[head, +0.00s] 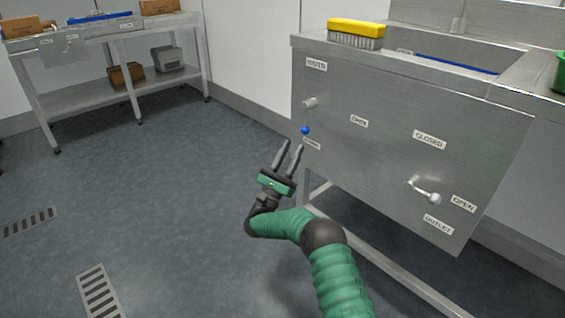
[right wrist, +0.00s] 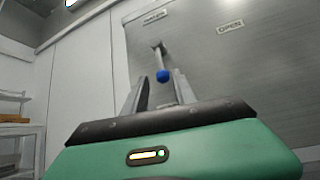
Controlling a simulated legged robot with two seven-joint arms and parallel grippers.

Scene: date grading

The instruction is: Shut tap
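The water lever with a blue ball (head: 305,130) is on the steel front panel. Its pivot is at the top and the lever hangs down, towards a small label too blurred to read; an OPEN label is to its right. My right gripper (head: 293,145) is open and empty, just below and left of the blue ball. In the right wrist view the blue ball (right wrist: 163,76) shows between the finger tips, seemingly beyond them. The outlet lever with a pale ball (head: 435,199) points right, slightly down, towards its OPEN label. My left gripper is not in view.
The steel sink unit (head: 385,150) carries a yellow brush (head: 355,29) on its top left edge. A green container (head: 560,73) stands at the right. A steel table (head: 110,24) with boxes stands at the back left. The floor left of my right arm is clear.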

